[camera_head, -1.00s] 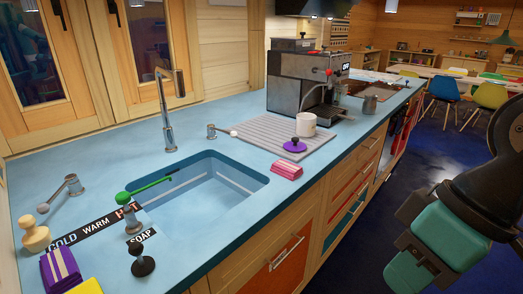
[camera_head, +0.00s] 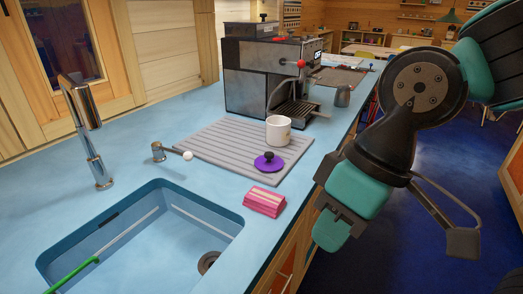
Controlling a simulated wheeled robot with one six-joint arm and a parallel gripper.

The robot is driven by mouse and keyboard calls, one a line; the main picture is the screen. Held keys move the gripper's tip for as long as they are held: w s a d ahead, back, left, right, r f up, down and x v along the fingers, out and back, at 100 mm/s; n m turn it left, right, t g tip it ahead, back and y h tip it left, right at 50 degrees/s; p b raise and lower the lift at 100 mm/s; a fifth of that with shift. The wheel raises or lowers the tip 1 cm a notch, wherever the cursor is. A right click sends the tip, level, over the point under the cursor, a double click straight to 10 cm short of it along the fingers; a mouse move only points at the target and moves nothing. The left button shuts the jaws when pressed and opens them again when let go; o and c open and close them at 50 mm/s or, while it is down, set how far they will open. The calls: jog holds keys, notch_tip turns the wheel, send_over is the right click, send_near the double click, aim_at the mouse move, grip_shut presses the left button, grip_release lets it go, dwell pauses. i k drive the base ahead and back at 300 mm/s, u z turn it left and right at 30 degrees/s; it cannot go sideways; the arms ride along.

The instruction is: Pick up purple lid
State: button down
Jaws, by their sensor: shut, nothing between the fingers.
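The purple lid (camera_head: 269,163) is a flat round disc with a dark knob on top. It lies on the grey ribbed drain mat (camera_head: 212,150) near the counter's front edge, just in front of a white mug (camera_head: 278,131). My gripper (camera_head: 331,229), teal and dark grey, is at the right, in front of the counter edge. It is shut and empty, apart from the lid and to its lower right in the picture.
The sink (camera_head: 140,240) and tall faucet (camera_head: 85,130) are at the left. A coffee machine (camera_head: 262,75) stands behind the mug, with a metal pitcher (camera_head: 342,95) beyond it. Dark floor is open at the right.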

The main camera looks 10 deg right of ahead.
aim_at(267, 162)
jog(key=i, duration=0.1)
jog(key=z, duration=0.1)
jog(key=k, duration=0.85)
jog(key=z, duration=1.35)
jog(key=i, duration=1.05)
jog(key=u, duration=0.9)
jog(key=i, duration=0.65)
jog(key=u, duration=1)
jog(key=i, duration=0.3)
jog(key=u, duration=0.3)
